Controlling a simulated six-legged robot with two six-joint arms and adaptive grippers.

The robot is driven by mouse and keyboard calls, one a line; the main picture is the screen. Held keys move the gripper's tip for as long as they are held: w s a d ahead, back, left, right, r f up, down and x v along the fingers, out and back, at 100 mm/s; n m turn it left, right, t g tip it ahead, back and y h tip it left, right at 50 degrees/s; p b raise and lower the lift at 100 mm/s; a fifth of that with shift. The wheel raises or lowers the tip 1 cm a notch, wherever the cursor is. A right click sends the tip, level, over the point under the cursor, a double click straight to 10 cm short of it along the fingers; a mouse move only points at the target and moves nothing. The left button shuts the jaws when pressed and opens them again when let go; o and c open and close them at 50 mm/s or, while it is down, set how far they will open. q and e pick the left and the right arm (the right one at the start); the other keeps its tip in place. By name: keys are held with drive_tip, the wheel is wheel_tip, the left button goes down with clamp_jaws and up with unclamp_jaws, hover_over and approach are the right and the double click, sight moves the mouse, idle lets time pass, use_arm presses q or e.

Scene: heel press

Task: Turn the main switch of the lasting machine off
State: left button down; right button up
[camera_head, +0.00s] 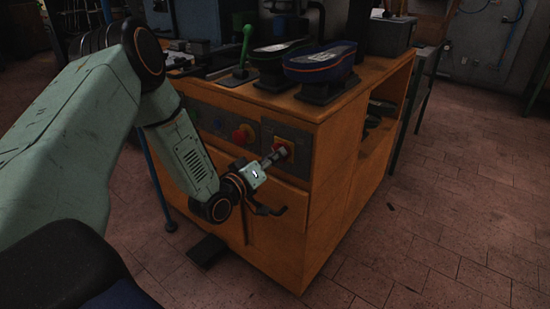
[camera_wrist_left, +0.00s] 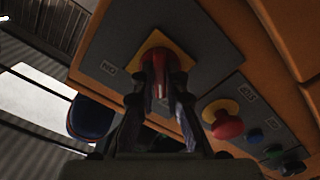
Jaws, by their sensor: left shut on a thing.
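The main switch (camera_head: 286,146) is a red rotary knob on a yellow plate, on the right panel of the orange lasting machine (camera_head: 335,135). In the left wrist view the red knob (camera_wrist_left: 158,49) points toward the camera between the fingers. My left gripper (camera_head: 277,155) reaches it from the front and is shut on it. In the wrist view the two dark fingers of the left gripper (camera_wrist_left: 160,84) stand on either side of the knob and hide part of it. The knob's exact angle is hard to read. My right gripper is not in view.
A green lever (camera_head: 244,47) and shoe forms (camera_head: 320,63) stand on top. Floor (camera_head: 440,215) at right is clear.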

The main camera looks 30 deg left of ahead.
use_arm(q)
drive_tip(key=shift+n, duration=0.6)
drive_tip(key=c, duration=1.4)
unclamp_jaws()
drive_tip(key=shift+s+a, duration=0.15)
drive_tip(key=shift+s, duration=1.85)
drive_tip(key=shift+s+a, duration=0.2)
drive_tip(key=shift+s, duration=1.8)
drive_tip(key=shift+s+a, duration=0.15)
drive_tip(key=shift+s, duration=1.85)
